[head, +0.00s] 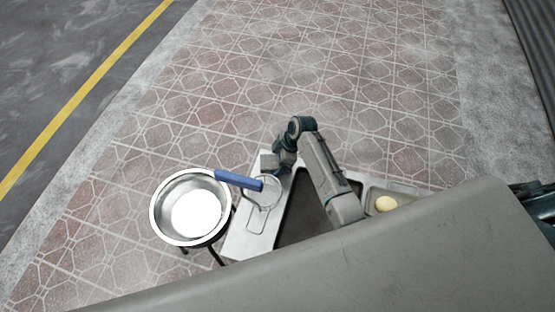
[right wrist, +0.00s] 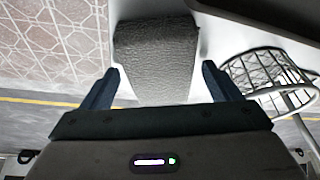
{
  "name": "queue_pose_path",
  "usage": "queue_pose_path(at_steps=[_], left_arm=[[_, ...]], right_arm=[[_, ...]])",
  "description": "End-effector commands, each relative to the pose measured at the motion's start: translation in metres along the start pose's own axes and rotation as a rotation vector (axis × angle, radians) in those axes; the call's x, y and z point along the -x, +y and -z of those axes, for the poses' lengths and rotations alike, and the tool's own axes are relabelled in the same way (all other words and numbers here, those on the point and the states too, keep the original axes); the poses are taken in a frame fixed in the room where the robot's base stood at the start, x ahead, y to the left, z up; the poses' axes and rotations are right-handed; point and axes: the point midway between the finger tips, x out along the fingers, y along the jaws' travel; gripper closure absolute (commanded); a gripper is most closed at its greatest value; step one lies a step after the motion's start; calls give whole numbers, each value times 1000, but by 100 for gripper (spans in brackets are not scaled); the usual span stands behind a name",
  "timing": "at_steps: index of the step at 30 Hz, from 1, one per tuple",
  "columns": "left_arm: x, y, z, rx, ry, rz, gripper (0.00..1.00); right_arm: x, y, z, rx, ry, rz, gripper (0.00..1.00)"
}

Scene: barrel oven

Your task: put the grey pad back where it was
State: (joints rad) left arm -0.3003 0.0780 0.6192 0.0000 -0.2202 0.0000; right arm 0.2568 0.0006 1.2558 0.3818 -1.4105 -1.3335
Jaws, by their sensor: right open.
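The grey pad (head: 269,161) sits at the back corner of the light metal worktop in the head view. In the right wrist view the pad (right wrist: 155,58) is a grey, leathery-textured block lying just ahead of my fingers. My right gripper (head: 283,162) is beside the pad. In the right wrist view its two blue fingers (right wrist: 162,85) are spread apart, one to each side of the pad's near end. I cannot tell whether they touch it. My left gripper is not in view.
A metal basin (head: 192,208) stands at left. A dark tray (head: 300,215) is under my right arm; a yellow round item (head: 386,204) lies right.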

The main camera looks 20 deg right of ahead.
Motion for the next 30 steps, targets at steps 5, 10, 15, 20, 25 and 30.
queue_pose_path(at_steps=[5, 10, 15, 20, 25, 30], left_arm=[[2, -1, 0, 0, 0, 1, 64], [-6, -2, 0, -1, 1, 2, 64], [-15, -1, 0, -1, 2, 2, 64], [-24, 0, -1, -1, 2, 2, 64], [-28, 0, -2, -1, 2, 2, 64], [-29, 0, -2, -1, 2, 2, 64]], right_arm=[[5, 0, 1, 0, 0, 0, 17], [24, 1, 0, 1, 1, -3, 17], [58, 1, 0, 2, 0, -4, 17], [91, 1, 0, 2, 0, -4, 17], [114, 1, 1, 1, 1, -3, 17], [123, 0, 1, 1, 0, 0, 17]])
